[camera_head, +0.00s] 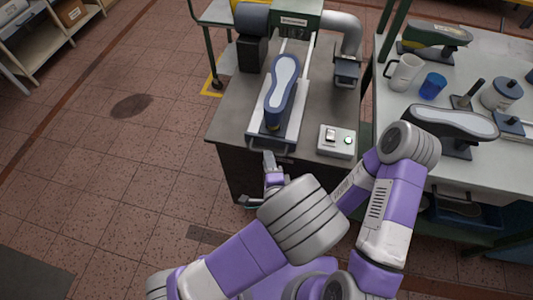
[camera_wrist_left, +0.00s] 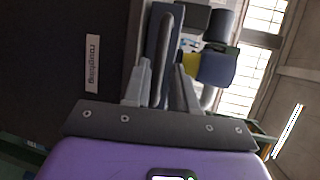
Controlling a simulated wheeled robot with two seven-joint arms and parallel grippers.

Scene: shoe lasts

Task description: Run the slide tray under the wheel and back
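The slide tray (camera_head: 291,121) is a pale plate on rails, with a grey bar handle (camera_head: 268,147) at its near end. On it lies a dark blue shoe (camera_head: 270,105) with its light sole up. The wheel is not clearly seen; a green machine housing (camera_head: 293,20) stands at the far end of the rails. My left gripper (camera_head: 268,160) is just in front of the handle. In the left wrist view the handle bar (camera_wrist_left: 165,50) runs between its two parted fingers (camera_wrist_left: 162,88), with no clear grip. My right gripper is not in view.
A switch box (camera_head: 337,141) sits on the bench right of the tray. The right-hand table (camera_head: 385,100) holds a white jug (camera_head: 404,73), a blue cup (camera_head: 432,86) and a shoe on a stand (camera_head: 450,122).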

